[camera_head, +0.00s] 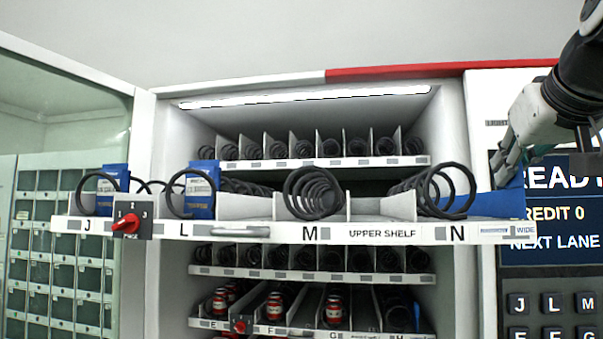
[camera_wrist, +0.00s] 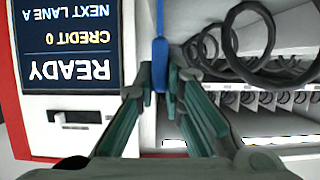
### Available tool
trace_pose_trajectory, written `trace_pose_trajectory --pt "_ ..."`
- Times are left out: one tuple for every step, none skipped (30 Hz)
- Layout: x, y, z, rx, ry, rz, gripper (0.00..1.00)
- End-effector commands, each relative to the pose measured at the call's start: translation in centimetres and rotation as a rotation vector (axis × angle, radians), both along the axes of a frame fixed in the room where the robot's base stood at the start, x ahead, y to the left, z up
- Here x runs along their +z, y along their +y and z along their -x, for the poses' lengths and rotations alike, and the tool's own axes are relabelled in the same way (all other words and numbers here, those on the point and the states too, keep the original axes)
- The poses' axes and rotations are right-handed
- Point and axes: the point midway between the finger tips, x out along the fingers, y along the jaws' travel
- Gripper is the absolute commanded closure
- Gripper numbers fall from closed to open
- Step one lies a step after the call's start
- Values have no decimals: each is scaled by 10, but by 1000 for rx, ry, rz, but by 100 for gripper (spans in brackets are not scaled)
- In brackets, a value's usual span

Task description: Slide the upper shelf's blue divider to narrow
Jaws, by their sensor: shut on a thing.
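The upper shelf (camera_head: 383,233) is pulled out and its front rail carries the lane letters J, L, M and N. The blue divider (camera_head: 486,204) stands at the shelf's right end, to the right of the N coil and near the WIDE marking (camera_head: 525,230). My gripper (camera_head: 499,172) reaches down to it from the upper right. In the wrist view my gripper (camera_wrist: 161,88) is shut on the blue divider (camera_wrist: 160,52), with a finger on each side.
The N coil (camera_head: 446,192) is close on the left of the divider. The display and keypad panel (camera_head: 548,215) is on the right. Blue cards (camera_head: 201,190) stand by J and L, and a red knob (camera_head: 127,223) is at far left. Lower shelves hold red bottles.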

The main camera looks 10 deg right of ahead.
Motion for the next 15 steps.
trace_pose_trajectory --pt "0 1 0 1 1 2 100" --pt "0 3 -1 1 1 3 100" --pt "0 9 -3 4 1 4 100" --pt "0 14 -5 5 1 3 100" --pt "-1 19 -7 5 1 4 100" --pt "-1 26 -9 6 1 4 100" --pt "-1 31 -10 6 1 3 100" --pt "-1 34 -11 5 1 4 100" --pt "-1 39 -12 4 1 2 100" --pt "-1 41 -12 4 1 4 100" --pt "-1 43 -13 3 1 4 100" --pt "-1 44 -13 2 2 3 100" --pt "0 44 -12 2 2 3 100" --pt "0 45 -12 2 2 3 100" --pt "0 45 -12 2 2 3 100"
